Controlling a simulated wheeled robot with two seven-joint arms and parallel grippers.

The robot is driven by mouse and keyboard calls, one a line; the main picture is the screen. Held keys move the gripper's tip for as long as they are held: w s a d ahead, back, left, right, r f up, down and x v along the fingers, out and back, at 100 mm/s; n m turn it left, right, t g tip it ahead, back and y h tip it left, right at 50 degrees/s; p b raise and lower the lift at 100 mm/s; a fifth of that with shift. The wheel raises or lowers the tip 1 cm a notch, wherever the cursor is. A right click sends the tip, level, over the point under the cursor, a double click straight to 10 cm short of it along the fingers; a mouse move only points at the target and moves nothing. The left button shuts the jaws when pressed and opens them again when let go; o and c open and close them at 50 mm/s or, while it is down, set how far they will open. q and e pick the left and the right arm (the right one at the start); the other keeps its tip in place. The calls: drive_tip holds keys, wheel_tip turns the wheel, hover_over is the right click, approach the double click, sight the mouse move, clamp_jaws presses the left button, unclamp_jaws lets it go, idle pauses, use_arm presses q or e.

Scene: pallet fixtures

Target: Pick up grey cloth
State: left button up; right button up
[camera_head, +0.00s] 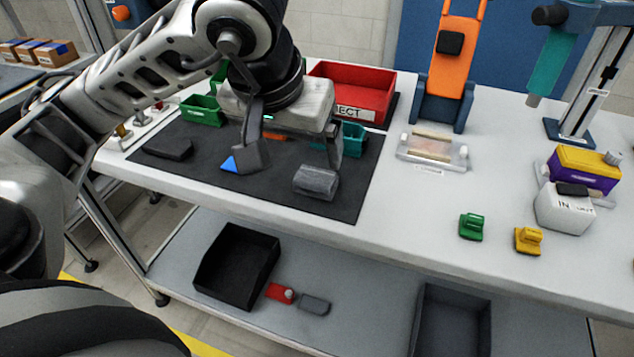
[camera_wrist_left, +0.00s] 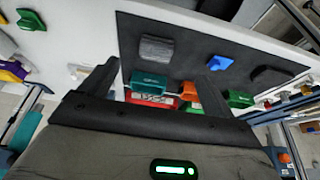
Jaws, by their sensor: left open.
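A grey, folded-looking cloth (camera_head: 316,181) lies on the black mat (camera_head: 280,195), near its front right part. It also shows in the left wrist view (camera_wrist_left: 157,49), between the fingers' lines and beyond the tips. My left gripper (camera_head: 291,152) is above the mat, just behind the cloth, pointing down and apart from it. Its two fingers are spread with nothing between them, as the left wrist view shows (camera_wrist_left: 162,72). Part of the far finger is hidden in the head view. My right gripper is not in view.
A blue piece (camera_head: 230,165) and a dark block (camera_head: 168,148) lie on the mat. A green bin (camera_head: 202,111), red reject bin (camera_head: 360,88) and teal bin (camera_head: 354,140) stand behind. A clear fixture (camera_head: 432,150) sits right. The lower shelf holds a black tray (camera_head: 237,266).

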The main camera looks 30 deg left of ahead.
use_arm(q)
hover_over(313, 181)
drive_tip(key=s, duration=0.3)
drive_tip(key=f, duration=0.6)
drive_tip(key=shift+s+d+f, duration=0.1)
drive_tip(key=shift+d, duration=0.1)
drive_tip(key=shift+w+x, duration=0.25)
drive_tip(key=shift+x, duration=1.05)
drive_tip(key=shift+w+x, duration=0.2)
drive_tip(key=shift+x, duration=1.15)
drive_tip(key=c, duration=1.1)
